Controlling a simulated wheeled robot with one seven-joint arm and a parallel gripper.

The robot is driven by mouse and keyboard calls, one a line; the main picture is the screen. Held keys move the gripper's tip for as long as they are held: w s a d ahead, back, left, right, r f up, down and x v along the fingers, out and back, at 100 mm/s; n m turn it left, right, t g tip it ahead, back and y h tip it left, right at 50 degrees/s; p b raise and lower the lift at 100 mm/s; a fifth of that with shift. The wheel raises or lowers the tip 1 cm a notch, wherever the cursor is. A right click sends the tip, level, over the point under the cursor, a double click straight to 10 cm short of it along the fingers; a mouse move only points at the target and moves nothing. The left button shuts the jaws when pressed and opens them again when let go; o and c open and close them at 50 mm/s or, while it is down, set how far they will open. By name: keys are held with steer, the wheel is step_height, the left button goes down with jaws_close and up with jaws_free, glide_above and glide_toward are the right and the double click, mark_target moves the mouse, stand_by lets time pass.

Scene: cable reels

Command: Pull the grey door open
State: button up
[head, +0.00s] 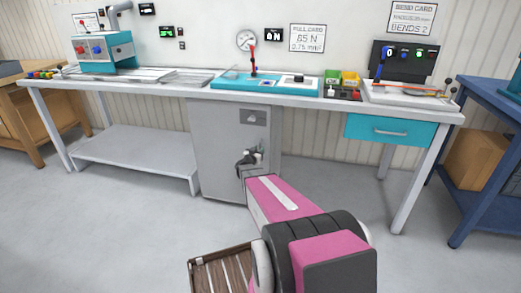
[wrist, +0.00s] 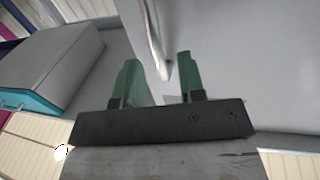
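The grey door (head: 222,150) is the front of a grey cabinet under the workbench, and it looks closed. In the wrist view the grey door (wrist: 245,70) fills the right side. A pale grey bar, likely the door's handle (wrist: 153,35), runs down between the two green fingers of my gripper (wrist: 163,78). The fingers stand apart, with a gap visible on the right of the bar; contact on the left is unclear. In the head view my gripper (head: 249,157) is in front of the door's right part, and the handle is hidden there.
The white workbench (head: 180,88) runs above the cabinet, with a teal drawer (head: 390,131) to the right. A low grey shelf (head: 135,150) stands left of the cabinet. A wooden slatted item (head: 220,272) is at the front. Open floor lies before the cabinet.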

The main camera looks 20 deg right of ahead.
steer(key=shift+x, duration=1.5)
